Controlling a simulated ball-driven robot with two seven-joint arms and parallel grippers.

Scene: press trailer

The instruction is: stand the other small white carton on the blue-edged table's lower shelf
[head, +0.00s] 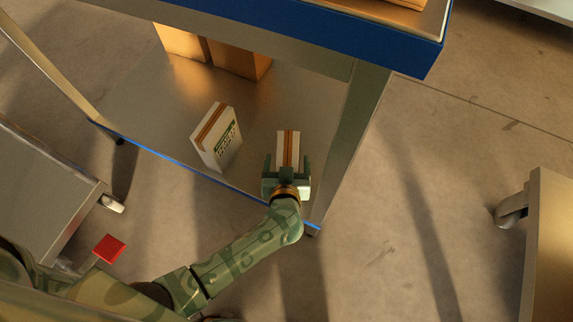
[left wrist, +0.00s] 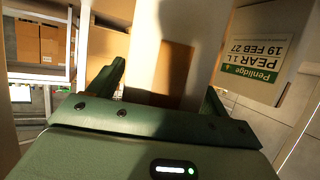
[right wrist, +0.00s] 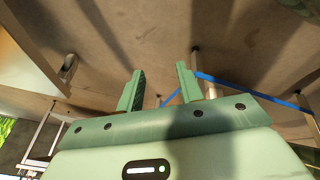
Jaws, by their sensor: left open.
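In the head view, one small white carton (head: 288,142) with a brown stripe stands on the lower shelf (head: 165,105) of the blue-edged table (head: 290,28), near the shelf's front right corner. My left gripper (head: 287,162) is open with its fingers on either side of this carton; its base is hidden. The left wrist view shows the carton (left wrist: 172,35) between the fingers. The other small white carton (head: 217,140), with a green-and-black label, stands to its left on the shelf; its label (left wrist: 256,60) reads "Penlidge PEAR 1 L". My right gripper (right wrist: 160,85) is open and empty, over the floor.
Brown boxes (head: 240,60) stand at the back of the shelf. A table leg (head: 357,120) rises close to the right of my left gripper. A red square (head: 109,248) shows at lower left. A wheeled cabinet (head: 550,240) is at right, with open floor between.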

